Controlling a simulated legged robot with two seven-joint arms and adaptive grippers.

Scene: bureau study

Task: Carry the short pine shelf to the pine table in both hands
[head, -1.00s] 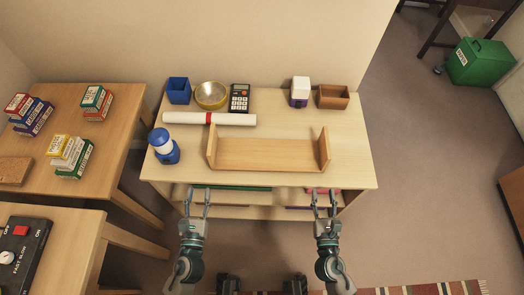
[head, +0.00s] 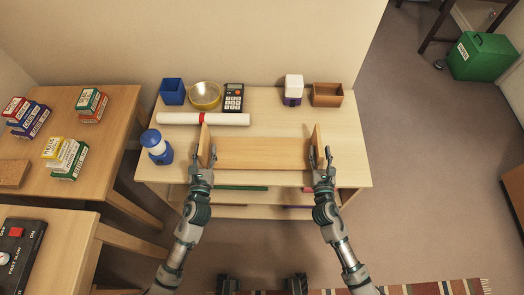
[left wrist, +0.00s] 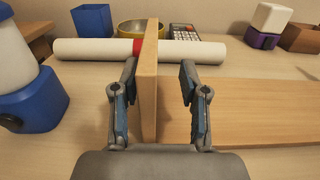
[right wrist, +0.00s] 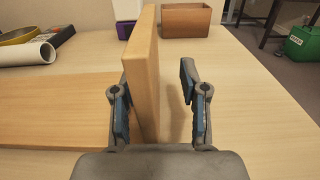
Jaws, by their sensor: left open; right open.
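The short pine shelf (head: 262,154) lies on the pale wooden table (head: 350,150), with an upright end board at each side. My left gripper (head: 206,158) is at the left end board; in the left wrist view that board (left wrist: 149,80) stands between the open fingers, nearer the left one. My right gripper (head: 321,160) is at the right end board; in the right wrist view that board (right wrist: 143,75) stands between the open fingers, close to the left one. Neither gripper is closed on the shelf.
A blue-and-white lamp-like object (head: 156,146) stands left of the shelf. Behind are a white roll (head: 215,119), blue cup (head: 172,92), bowl (head: 205,95), calculator (head: 233,98), white-and-purple box (head: 293,90) and wooden box (head: 327,95). Another table (head: 100,130) with small boxes is left.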

